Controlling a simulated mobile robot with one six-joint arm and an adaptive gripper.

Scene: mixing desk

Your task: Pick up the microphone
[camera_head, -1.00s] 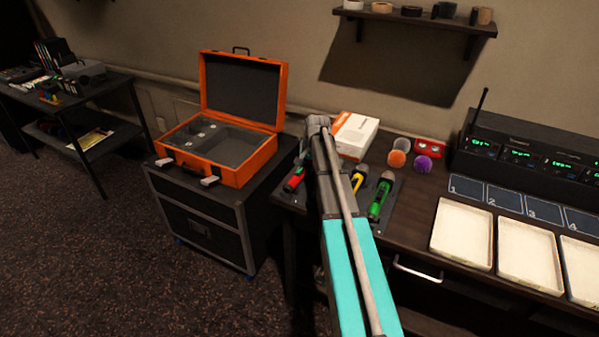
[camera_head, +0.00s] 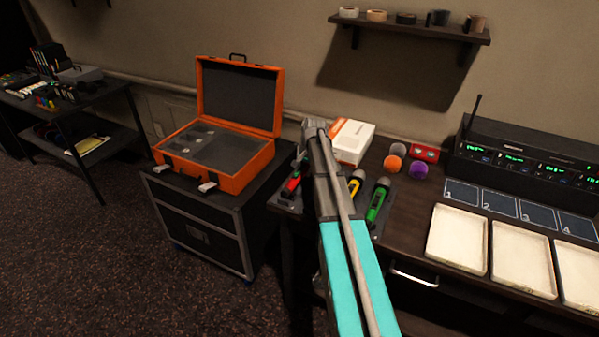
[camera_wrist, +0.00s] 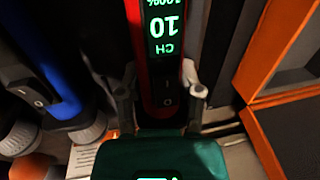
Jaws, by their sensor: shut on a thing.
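A red microphone with a black body and a lit green display (camera_wrist: 165,40) reading "CH 10" lies between the fingers of my gripper (camera_wrist: 159,82) in the wrist view. The fingers are shut on its sides. In the head view the red microphone (camera_head: 291,186) shows just left of my arm, on a dark holder at the desk's left end. My fingers are hidden there behind my arm. A yellow microphone (camera_head: 355,184) and a green microphone (camera_head: 377,205) lie to the right. A blue microphone (camera_wrist: 60,78) is beside the red one in the wrist view.
An open orange case (camera_head: 213,170) stands on a black cabinet to the left. A white and orange box (camera_head: 352,141), foam balls (camera_head: 394,163), white trays (camera_head: 457,240) and a receiver rack (camera_head: 530,155) are on the desk. A shelf (camera_head: 410,28) hangs above.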

